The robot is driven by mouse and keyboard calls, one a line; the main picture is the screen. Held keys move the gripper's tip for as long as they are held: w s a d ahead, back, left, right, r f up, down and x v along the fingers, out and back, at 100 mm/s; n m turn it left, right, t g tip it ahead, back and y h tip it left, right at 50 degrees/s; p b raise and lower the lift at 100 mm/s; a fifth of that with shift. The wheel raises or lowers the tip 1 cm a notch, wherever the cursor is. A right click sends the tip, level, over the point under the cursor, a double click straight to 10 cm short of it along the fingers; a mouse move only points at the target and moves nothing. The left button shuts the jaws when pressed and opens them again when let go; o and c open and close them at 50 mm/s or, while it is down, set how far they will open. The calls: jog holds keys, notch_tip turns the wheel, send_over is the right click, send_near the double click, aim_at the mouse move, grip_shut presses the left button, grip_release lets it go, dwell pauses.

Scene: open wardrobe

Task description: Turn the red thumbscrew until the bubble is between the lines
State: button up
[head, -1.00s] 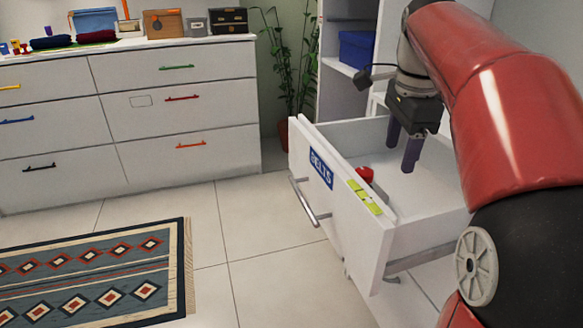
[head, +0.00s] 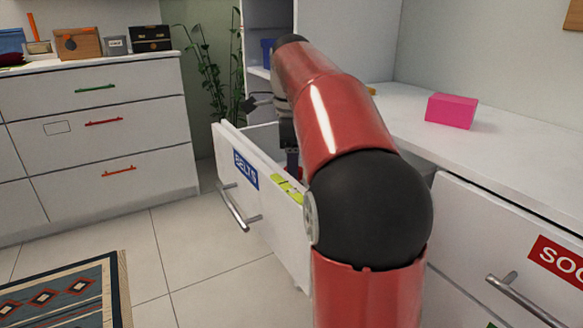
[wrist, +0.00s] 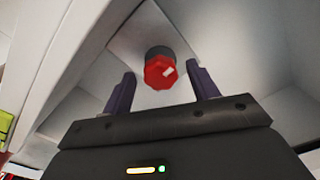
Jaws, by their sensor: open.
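The red thumbscrew (wrist: 160,74) has a white mark on its face and a dark collar behind it. It sits inside the open BELTS drawer (head: 262,200), near the front panel. My gripper (wrist: 160,70) is open, with one purple finger on each side of the thumbscrew in the wrist view; I cannot tell whether the fingers touch it. In the head view my arm hides most of the gripper and the drawer's inside. A yellow-green level (head: 287,188) lies on the drawer front's top edge; its end shows in the wrist view (wrist: 5,122). The bubble is too small to read.
A white counter with a pink box (head: 451,111) is at the right, above a drawer with a red label (head: 560,262). A white dresser (head: 100,135) stands at the left. Tiled floor and a patterned rug (head: 65,292) lie in front.

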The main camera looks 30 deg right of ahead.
jog(key=c, duration=1)
jog(key=shift+n+p, duration=0.3)
jog(key=shift+p, duration=0.05)
